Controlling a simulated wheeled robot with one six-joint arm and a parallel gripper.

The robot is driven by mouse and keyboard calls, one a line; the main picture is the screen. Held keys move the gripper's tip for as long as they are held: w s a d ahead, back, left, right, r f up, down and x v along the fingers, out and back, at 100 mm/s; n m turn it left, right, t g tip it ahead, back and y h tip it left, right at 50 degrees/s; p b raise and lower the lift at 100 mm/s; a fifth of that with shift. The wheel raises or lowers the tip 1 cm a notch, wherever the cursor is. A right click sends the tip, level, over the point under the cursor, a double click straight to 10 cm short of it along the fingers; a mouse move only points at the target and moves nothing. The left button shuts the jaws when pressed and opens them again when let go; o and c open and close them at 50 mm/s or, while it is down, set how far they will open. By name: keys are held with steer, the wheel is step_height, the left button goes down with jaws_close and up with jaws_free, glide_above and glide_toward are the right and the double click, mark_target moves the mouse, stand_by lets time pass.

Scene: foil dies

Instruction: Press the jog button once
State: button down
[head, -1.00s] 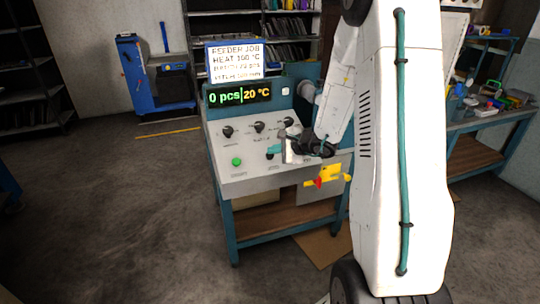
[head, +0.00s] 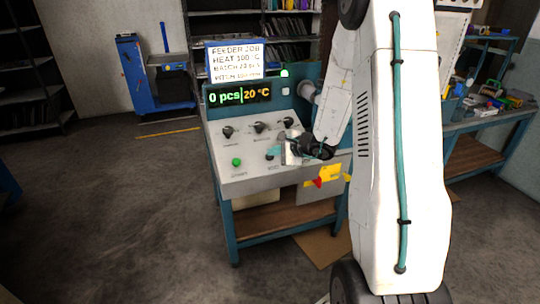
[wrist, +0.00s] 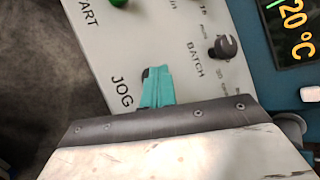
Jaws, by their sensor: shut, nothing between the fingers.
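The grey sloped control panel (head: 222,178) carries the jog button. In the wrist view the dark edge of the jog button (wrist: 146,73) shows beside the teal fingertips, above the JOG label (wrist: 122,91). The fingers hide most of the button. My gripper (wrist: 158,73) is shut and empty, its tips at the button; whether they press it down I cannot tell. In the head view my gripper (head: 274,151) is at the panel's lower right part. A green lamp (head: 284,73) is lit above the display (head: 239,95), which reads 0 pcs and 20 °C.
A green start button (head: 237,162) sits left of the jog button. Several black knobs (head: 259,127) stand in a row behind, including the batch knob (wrist: 225,47). A yellow and red part (head: 328,174) is at the panel's front right. A job card (head: 236,60) stands on top.

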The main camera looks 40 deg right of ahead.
steer(key=shift+r, duration=0.1)
steer(key=shift+s+a+r, duration=0.1)
steer(key=shift+s+r, duration=0.15)
steer(key=shift+r, duration=0.55)
steer(key=r, duration=0.1)
steer(key=s+r, duration=0.1)
steer(key=r, duration=0.2)
steer(key=shift+s+a+r, duration=0.2)
steer(key=shift+s+r, duration=0.05)
steer(key=shift+r, duration=0.15)
stand_by(0.7)
